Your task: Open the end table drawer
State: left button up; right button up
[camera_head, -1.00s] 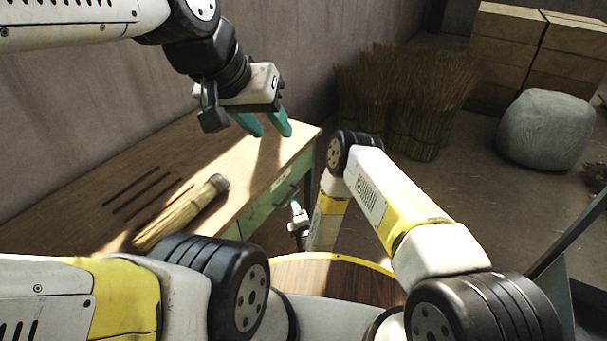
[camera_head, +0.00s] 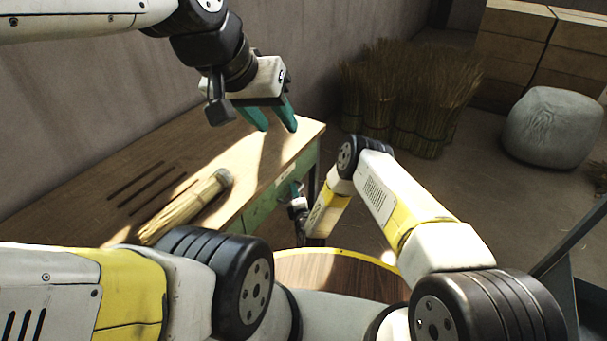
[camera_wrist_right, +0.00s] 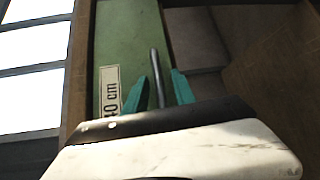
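The wooden end table (camera_head: 128,185) stands along the wall, with a green drawer front (camera_head: 258,212) on its right side. The drawer front also shows in the right wrist view (camera_wrist_right: 128,45) with a "40 cm" label and a grey bar handle (camera_wrist_right: 157,75). The drawer looks shut. My right gripper (camera_head: 296,190) is at the drawer front; in the right wrist view its teal fingers (camera_wrist_right: 158,88) are apart, one on each side of the handle, with gaps visible. My left gripper (camera_head: 275,120) is open and empty above the table's far end.
A bundle of pale straw (camera_head: 188,206) lies on the table beside dark slots. Brown bristle bundles (camera_head: 405,95), a grey pouf (camera_head: 552,128) and stacked wooden boxes (camera_head: 540,45) stand farther back. A round wooden surface (camera_head: 335,280) is in front.

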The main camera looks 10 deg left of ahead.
grip_shut()
dwell(1.3)
